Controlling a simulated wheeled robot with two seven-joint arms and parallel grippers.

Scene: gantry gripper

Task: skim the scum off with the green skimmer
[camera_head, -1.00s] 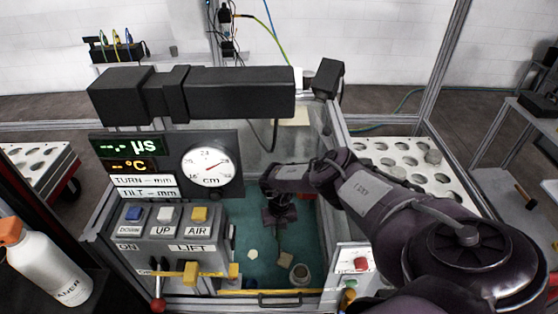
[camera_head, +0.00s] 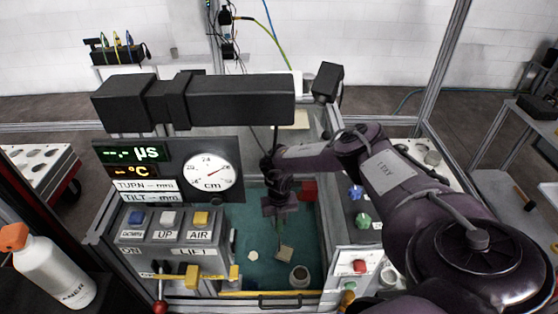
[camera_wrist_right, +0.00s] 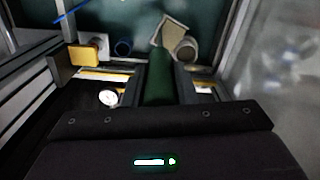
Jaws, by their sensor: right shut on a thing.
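My right gripper (camera_head: 279,214) reaches down into the teal tank (camera_head: 240,272). In the right wrist view it is shut on a thick green handle (camera_wrist_right: 158,78), which I take to be the green skimmer's. A pale square piece (camera_head: 285,253) shows just below the gripper and lies beyond the handle in the wrist view (camera_wrist_right: 172,31); I cannot tell whether it is the skimmer's head. A small pale disc (camera_head: 253,256) lies left of it; I cannot tell whether that is scum. My left gripper is not in view.
A grey cup (camera_head: 299,276) stands near the tank's front edge. The control panel (camera_head: 170,235) with buttons borders the tank on the left. Blue and green knobs (camera_head: 363,221) and a red button box (camera_head: 357,268) are on the right.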

